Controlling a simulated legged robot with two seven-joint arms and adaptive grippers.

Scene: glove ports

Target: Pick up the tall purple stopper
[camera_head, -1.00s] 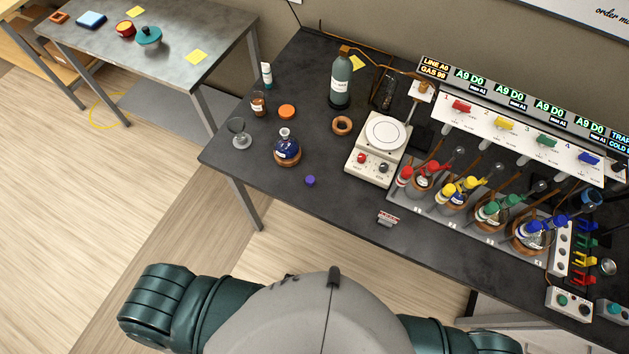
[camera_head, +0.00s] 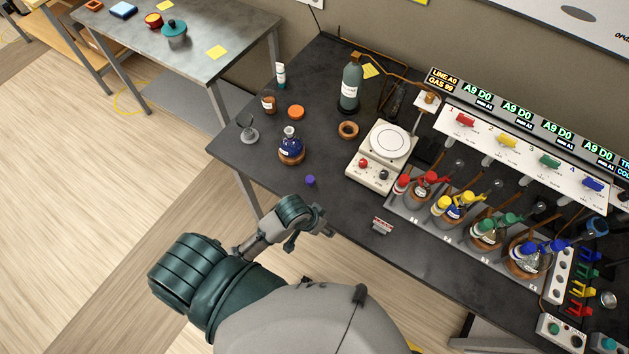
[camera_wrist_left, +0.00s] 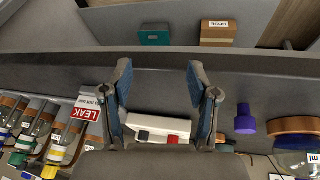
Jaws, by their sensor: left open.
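The small purple stopper (camera_head: 310,180) stands on the dark bench near its front edge, right of the round blue flask. In the left wrist view the purple stopper (camera_wrist_left: 245,118) is to the right of my fingers, apart from them. My left gripper (camera_head: 312,234) is at the bench's front edge, below the stopper in the head view. In the left wrist view my left gripper (camera_wrist_left: 160,75) has its two fingers spread with nothing between them. My right gripper does not show.
A blue flask (camera_head: 291,149) in a cork ring and a clear glass (camera_head: 248,131) stand near the stopper. A white hotplate (camera_head: 382,156) is to the right. A small red-and-white sign (camera_head: 382,225) stands near the front edge. Several coloured-stopper flasks stand farther right.

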